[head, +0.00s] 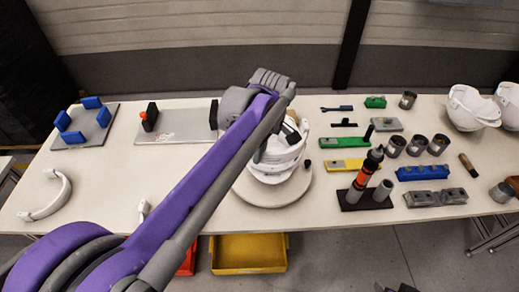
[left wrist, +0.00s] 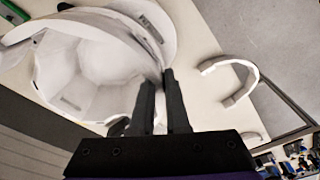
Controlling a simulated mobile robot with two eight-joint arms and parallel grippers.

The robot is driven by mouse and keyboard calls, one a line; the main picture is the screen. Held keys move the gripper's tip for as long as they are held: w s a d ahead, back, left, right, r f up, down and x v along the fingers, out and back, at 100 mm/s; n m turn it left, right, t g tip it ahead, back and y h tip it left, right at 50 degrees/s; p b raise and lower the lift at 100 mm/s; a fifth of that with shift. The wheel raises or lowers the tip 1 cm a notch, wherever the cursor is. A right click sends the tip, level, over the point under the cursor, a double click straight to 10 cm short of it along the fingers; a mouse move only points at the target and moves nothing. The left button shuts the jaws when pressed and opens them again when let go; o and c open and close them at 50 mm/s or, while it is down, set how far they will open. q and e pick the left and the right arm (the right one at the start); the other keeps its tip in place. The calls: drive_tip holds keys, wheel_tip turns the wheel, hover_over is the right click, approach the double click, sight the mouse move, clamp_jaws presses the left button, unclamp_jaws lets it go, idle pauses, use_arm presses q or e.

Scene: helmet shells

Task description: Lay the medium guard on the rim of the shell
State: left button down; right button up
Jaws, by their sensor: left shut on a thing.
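The white helmet shell (head: 277,172) sits on a round disc (head: 262,192) in the middle of the table. In the left wrist view the hollow shell (left wrist: 85,72) fills the left side. My left gripper (head: 292,128) is at the shell's upper right side in the head view. Its two dark fingers (left wrist: 163,82) are shut on a white curved band, the medium guard (left wrist: 152,32), at the shell's edge. I cannot tell whether the guard touches the rim. My arm hides part of the shell. My right gripper is not in view.
A larger white curved guard (head: 50,197) and a small white piece (head: 143,208) lie at the left. Blue blocks stand on a grey plate (head: 88,128). Two white shells (head: 470,108) lie far right.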

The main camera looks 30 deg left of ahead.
use_arm(q)
drive_tip(key=shift+f, duration=0.7)
drive_tip(key=shift+f+b, duration=0.5)
drive_tip(key=shift+f, duration=0.1)
drive_tip(key=c, duration=0.8)
unclamp_jaws()
drive_tip(key=shift+c, duration=0.2)
drive_tip(key=r, duration=0.3)
drive_tip(key=d+r, duration=0.1)
drive_tip(key=r, duration=0.6)
drive_tip(key=shift+d+r+p, duration=0.15)
drive_tip(key=shift+r+p, duration=0.2)
drive_tip(key=shift+r, duration=0.05)
drive_tip(key=s+d+f+m+t, duration=0.2)
drive_tip(key=s+f+m, duration=0.5)
drive_tip(key=f+m, duration=0.1)
drive_tip(key=s+d+f+m+t+h, duration=0.1)
drive_tip(key=s+d+f+m+t, duration=0.2)
drive_tip(key=s+f+m, duration=0.4)
wheel_tip(320, 180, down, 4)
drive_tip(key=shift+s+d+f+m+t, duration=0.1)
drive_tip(key=shift+s+d+m+t, duration=0.2)
drive_tip(key=shift+m, duration=0.7)
